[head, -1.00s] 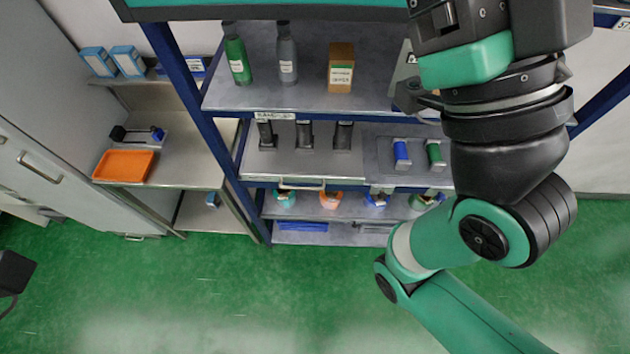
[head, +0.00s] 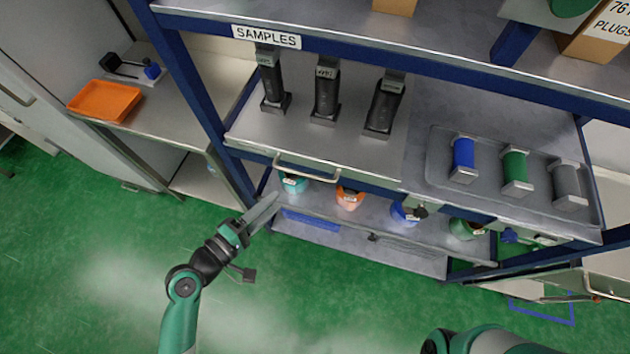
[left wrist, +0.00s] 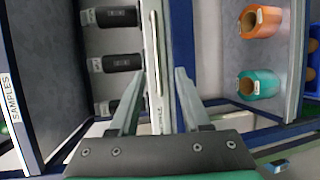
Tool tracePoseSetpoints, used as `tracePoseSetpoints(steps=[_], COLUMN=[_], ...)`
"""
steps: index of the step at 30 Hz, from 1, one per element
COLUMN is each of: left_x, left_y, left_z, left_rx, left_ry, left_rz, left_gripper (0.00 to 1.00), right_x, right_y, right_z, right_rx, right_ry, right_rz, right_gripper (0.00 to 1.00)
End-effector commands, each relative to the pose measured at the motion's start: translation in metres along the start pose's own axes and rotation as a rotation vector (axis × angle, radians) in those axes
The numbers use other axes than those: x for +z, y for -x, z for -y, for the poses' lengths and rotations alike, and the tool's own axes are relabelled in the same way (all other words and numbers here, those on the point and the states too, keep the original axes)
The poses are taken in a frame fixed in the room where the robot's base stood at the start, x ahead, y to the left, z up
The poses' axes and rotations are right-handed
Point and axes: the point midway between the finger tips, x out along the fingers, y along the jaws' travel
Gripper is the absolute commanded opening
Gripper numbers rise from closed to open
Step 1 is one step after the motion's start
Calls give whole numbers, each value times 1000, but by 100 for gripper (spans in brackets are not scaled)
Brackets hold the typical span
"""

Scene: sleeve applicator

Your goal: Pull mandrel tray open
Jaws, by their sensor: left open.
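The mandrel tray (head: 340,147) is a grey shelf tray with three upright black mandrels (head: 326,92) on it. A silver bar handle (head: 305,174) is fixed on its front edge. My left gripper (head: 262,210) is below and left of the handle, apart from it in the head view. In the left wrist view, my left gripper (left wrist: 158,78) is open, with the handle (left wrist: 155,50) seen ahead between its fingers. Mandrels (left wrist: 117,63) show left of it. My right gripper is out of view.
A second tray (head: 435,160) right of the mandrels holds blue, green and grey rolls. Below, a shelf carries coloured rolls, with an orange one (head: 350,198). An orange bin (head: 105,101) sits on a side table at left. Green floor in front is free.

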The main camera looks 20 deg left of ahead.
Motion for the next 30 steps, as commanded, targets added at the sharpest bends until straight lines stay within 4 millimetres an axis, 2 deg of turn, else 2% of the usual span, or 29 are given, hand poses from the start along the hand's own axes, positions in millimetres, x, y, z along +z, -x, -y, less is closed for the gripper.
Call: tracePoseSetpoints(steps=[5,8,18,21,25,30], left_x=[-1,-1,-1,-1,-1,-1], left_y=[-3,-14,-87,-103,-115,-117], left_z=[-3,-3,-3,-3,-3,-4], left_rx=[3,4,5,5,4,4], left_ry=[-4,-4,-7,-6,-7,-6], left_rz=[-1,1,1,0,0,-2], left_gripper=[47,47,47,47,47,47], right_x=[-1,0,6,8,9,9], right_y=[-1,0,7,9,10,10], right_z=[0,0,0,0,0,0], right_rx=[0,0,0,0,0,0], right_ry=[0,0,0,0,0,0], right_rz=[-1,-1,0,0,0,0], right_gripper=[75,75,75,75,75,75])
